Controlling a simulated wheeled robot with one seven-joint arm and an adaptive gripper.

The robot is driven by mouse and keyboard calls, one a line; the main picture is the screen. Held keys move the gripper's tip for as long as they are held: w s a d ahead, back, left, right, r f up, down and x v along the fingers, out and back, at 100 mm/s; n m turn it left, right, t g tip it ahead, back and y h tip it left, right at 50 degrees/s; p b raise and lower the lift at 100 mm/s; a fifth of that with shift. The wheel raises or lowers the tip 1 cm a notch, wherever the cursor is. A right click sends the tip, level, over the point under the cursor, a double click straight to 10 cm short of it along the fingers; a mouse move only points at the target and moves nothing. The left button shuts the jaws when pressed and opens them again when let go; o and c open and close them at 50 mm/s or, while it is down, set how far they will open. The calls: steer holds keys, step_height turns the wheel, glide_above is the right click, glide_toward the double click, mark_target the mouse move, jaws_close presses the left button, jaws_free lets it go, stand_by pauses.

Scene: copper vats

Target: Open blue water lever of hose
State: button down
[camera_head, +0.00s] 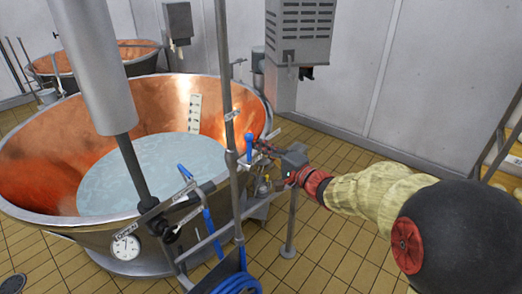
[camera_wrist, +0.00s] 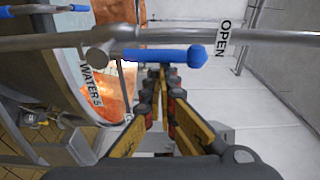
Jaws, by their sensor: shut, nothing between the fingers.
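The blue water lever (camera_wrist: 165,54) lies across the upper middle of the wrist view, beside a grey pipe. An "OPEN" label (camera_wrist: 223,38) is near its rounded end and a "WATER" label (camera_wrist: 91,84) near its pivot side. In the head view a blue lever (camera_head: 249,148) stands upright along a vertical pipe. My gripper (camera_wrist: 160,72) is shut and empty, its fingertips meeting right at the lever's edge in the wrist view. I cannot tell whether they touch it. In the head view my gripper (camera_head: 266,149) is just right of the lever, its fingertips partly hidden.
A large copper vat (camera_head: 40,150) with pale liquid fills the left. A second blue handle (camera_head: 184,172) and a blue hose (camera_head: 212,230) hang on the pipe frame in front. A grey box (camera_head: 300,30) is on the back wall. Tiled floor (camera_head: 330,245) is open below my arm.

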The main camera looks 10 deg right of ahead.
steer(key=w+d+b, duration=0.2)
steer(key=d, duration=0.2)
steer(key=p+v, duration=0.1)
steer(key=v, duration=0.7)
steer(key=shift+s+a+p, duration=0.2)
steer(key=shift+s+p, duration=0.2)
steer(key=shift+s, duration=0.05)
steer(key=shift+f, duration=0.1)
stand_by(0.4)
